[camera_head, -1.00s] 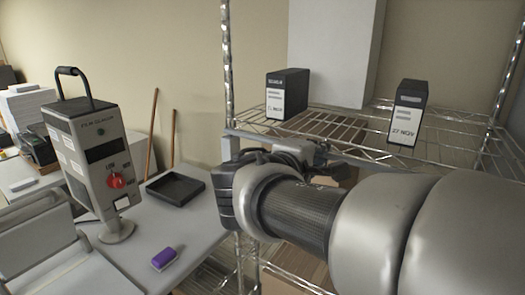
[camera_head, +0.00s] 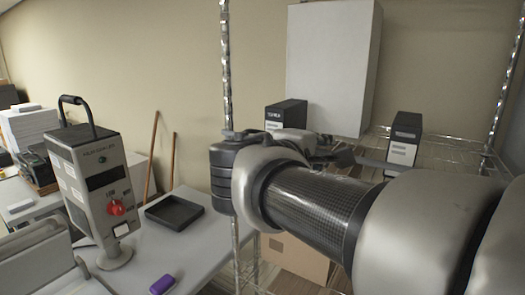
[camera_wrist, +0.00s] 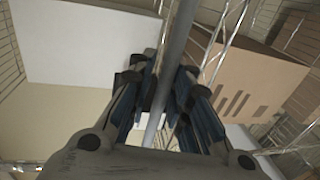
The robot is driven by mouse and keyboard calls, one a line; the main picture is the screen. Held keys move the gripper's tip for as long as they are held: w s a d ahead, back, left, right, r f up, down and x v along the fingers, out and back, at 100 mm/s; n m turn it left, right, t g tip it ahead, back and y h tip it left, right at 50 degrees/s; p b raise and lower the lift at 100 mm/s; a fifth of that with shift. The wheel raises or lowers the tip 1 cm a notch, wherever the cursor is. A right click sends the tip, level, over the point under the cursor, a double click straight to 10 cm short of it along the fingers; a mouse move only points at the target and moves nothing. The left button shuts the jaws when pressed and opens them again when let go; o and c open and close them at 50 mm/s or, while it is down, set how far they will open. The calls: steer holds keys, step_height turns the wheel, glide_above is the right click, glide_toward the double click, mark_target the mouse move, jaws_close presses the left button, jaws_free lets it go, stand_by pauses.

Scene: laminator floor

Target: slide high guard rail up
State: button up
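The high guard rail (camera_head: 378,165) is a thin grey bar across the front of the wire shelf, in front of two dark binder boxes. Its left end is near the front post, and my arm hides much of its length. My gripper (camera_head: 328,155) is at the rail, its fingers partly hidden by my wrist in the head view. In the wrist view the rail (camera_wrist: 178,40) runs between the fingers of my gripper (camera_wrist: 163,78). The fingers close in on both sides of the bar and appear shut on it.
A left binder box (camera_head: 286,114) and a right binder box (camera_head: 403,140) stand on the wire shelf. A chrome post (camera_head: 226,70) rises left of my wrist. A cardboard box (camera_head: 295,258) sits below. A table with a black tray (camera_head: 174,211) and a grey device (camera_head: 98,190) is left.

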steer(key=o, duration=0.4)
steer(key=shift+s+r, duration=0.1)
steer(key=shift+r, duration=0.05)
steer(key=shift+a, duration=0.1)
steer(key=v, duration=1.2)
